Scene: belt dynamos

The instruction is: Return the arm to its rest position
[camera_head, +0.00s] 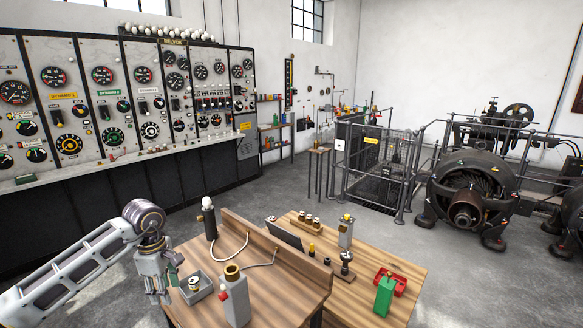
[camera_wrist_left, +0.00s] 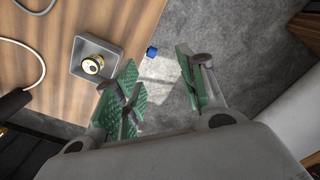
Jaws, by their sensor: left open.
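My left arm (camera_head: 80,262) comes in from the left in the head view. Its gripper (camera_head: 160,298) hangs down just off the left edge of the wooden table (camera_head: 245,240), beside a small grey tray. In the left wrist view the gripper (camera_wrist_left: 160,95) shows two green-padded fingers spread apart with nothing between them. Grey floor shows through the gap. My right arm and gripper do not show in either view.
The grey tray (camera_head: 197,290) holds a round brass-and-white piece; it also shows in the wrist view (camera_wrist_left: 78,68). A control panel (camera_head: 120,100) lines the left wall.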

